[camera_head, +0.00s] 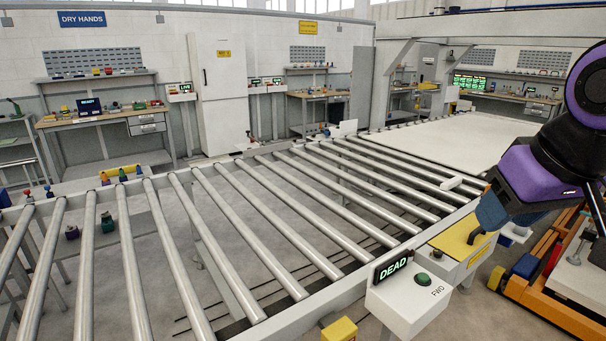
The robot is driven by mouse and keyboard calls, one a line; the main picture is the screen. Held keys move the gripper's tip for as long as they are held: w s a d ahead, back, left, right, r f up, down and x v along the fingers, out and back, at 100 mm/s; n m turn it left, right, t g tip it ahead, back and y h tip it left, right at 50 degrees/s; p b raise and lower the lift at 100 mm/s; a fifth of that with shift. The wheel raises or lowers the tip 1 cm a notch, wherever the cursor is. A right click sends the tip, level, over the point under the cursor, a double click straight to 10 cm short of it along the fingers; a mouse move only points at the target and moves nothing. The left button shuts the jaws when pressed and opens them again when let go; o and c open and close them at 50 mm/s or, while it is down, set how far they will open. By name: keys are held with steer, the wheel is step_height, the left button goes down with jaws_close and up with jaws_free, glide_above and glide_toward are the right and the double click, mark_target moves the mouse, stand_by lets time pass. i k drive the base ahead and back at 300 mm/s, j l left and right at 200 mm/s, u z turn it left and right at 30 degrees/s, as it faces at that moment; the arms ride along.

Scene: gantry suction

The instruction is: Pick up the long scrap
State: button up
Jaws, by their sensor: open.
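I cannot make out a long scrap for certain in the head view. A large pale flat sheet (455,140) lies on the far right part of the roller table. A small white piece (452,184) sits at the table's right edge, too small to identify. My gripper (490,212) is at the right, at the end of my purple and black arm, above the yellow-topped box beside the table. It is open, and no held object shows. Its fingertips are hard to make out.
The roller table (215,240) fills the foreground, with open gaps between rollers. A white control box (408,300) with a green button and "DEAD" display stands at its near edge. An orange cart (545,290) stands at right. Workbenches (105,115) line the back wall.

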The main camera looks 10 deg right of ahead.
mark_target(448, 184)
steer(key=i+l+u, duration=0.1)
steer(key=l, duration=0.3)
steer(key=i+l, duration=0.2)
steer(key=l, duration=0.15)
steer(key=i+l+u, duration=0.15)
steer(key=l, duration=0.25)
steer(key=i+l+u, duration=0.1)
steer(key=l, duration=0.3)
steer(key=i+l, duration=0.1)
steer(key=l, duration=0.3)
steer(key=i+l+u, duration=0.15)
steer(key=l, duration=0.25)
steer(key=i+l, duration=0.1)
steer(key=l, duration=0.4)
steer(key=i+l, duration=0.1)
steer(key=l, duration=0.85)
steer(key=i+l, duration=0.15)
steer(key=l, duration=0.35)
steer(key=i+l, duration=0.1)
steer(key=l, duration=0.4)
